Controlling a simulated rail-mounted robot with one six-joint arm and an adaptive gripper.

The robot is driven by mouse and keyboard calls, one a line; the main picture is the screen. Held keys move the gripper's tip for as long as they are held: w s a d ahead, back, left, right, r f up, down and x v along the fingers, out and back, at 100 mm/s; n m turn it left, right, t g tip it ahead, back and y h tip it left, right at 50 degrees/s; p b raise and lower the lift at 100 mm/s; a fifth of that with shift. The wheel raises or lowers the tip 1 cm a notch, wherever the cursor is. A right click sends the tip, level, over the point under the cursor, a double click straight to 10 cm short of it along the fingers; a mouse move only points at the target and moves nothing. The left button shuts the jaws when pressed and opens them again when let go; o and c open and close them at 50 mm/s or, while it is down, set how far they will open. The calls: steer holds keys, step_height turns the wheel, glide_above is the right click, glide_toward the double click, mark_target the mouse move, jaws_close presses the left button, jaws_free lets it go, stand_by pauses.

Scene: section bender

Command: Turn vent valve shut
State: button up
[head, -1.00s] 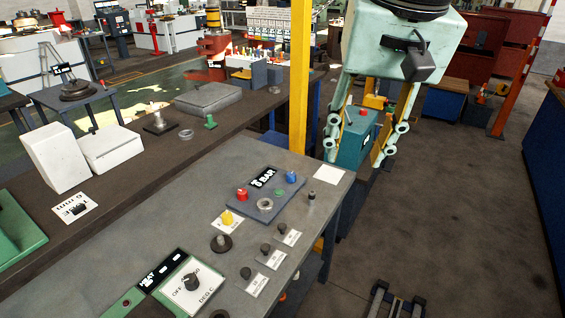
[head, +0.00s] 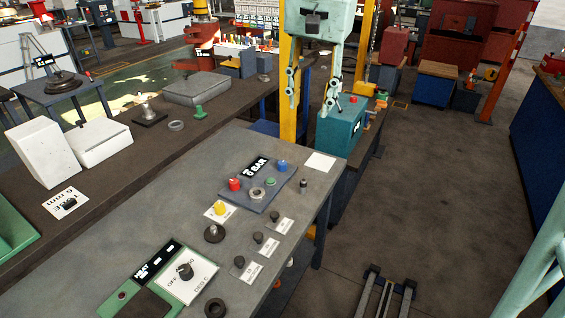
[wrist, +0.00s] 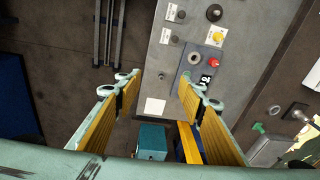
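Several small knobs stand on the grey bench; I cannot tell from the labels which one is the vent valve. A dark panel with an "8 BAR" display (head: 256,167) carries a red knob (head: 235,184), a blue knob (head: 282,166), a small green button (head: 271,181) and a metal ring (head: 257,193). A yellow knob (head: 219,208) stands on a white label beside it. My gripper (head: 311,100) is open and empty, beyond the bench's far end. In the wrist view, the red knob (wrist: 215,63) and yellow knob (wrist: 218,36) show right of the open gripper (wrist: 160,90); the blue knob is not visible.
Black knobs (head: 258,238) with white labels line the bench's right edge. A heat control panel (head: 186,279) sits at the near end. A yellow post (head: 290,100) rises close to my gripper. A teal box (head: 341,126) stands beyond the bench. Open floor lies right.

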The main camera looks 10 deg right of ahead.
steer(key=w+f+m, duration=0.2)
steer(key=w+f, duration=0.3)
steer(key=w, duration=0.5)
steer(key=m+g+p, duration=0.1)
steer(key=m+g, duration=0.1)
steer(key=m, duration=0.4)
glide_above(283, 162)
step_height(283, 162, down, 22)
steer(key=shift+w+a+f, duration=0.15)
steer(key=shift+w+a, duration=0.05)
steer(key=shift+w, duration=0.15)
steer(key=shift+f, duration=0.1)
steer(key=shift+s+d+f+b, duration=0.1)
steer(key=shift+s+f+b, duration=0.1)
steer(key=shift+f, duration=3.2)
steer(key=shift+s+f+b, duration=0.15)
steer(key=shift+f, duration=3.25)
steer(key=shift+c, duration=0.5)
steer(key=c, duration=0.8)
